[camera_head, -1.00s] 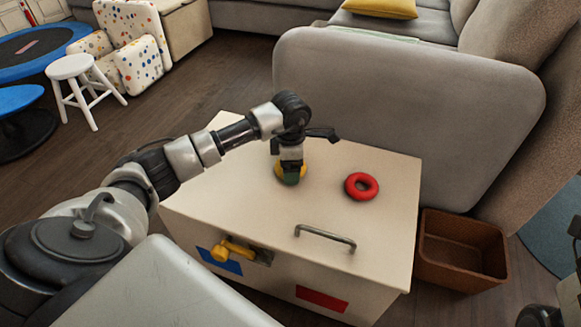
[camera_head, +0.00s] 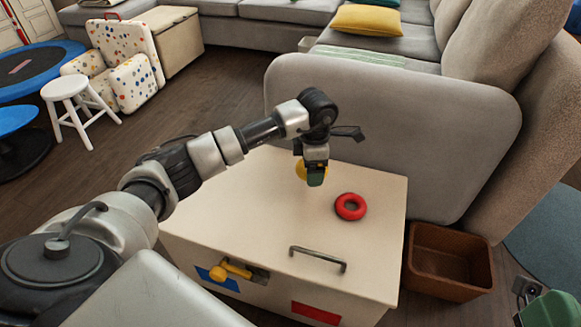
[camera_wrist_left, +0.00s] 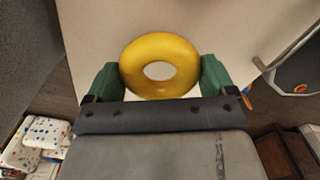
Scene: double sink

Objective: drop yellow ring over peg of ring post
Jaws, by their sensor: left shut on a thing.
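My left gripper (camera_head: 316,178) is shut on the yellow ring (camera_head: 301,170) and holds it above the top of a cream box. In the left wrist view the yellow ring (camera_wrist_left: 160,66) sits between the two green fingers, its hole facing the camera. In the head view the gripper hides much of the ring. I cannot make out a ring post or its peg in either view. My right gripper (camera_head: 548,308) shows only in part at the lower right corner, and its fingers are cut off.
A red ring (camera_head: 350,206) lies flat on the cream box (camera_head: 235,215). The box has a metal handle (camera_head: 318,259) and, at its front, a yellow knobbed part (camera_head: 232,269). A brown bin (camera_head: 447,263) stands right of it. A grey sofa (camera_head: 390,135) stands behind.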

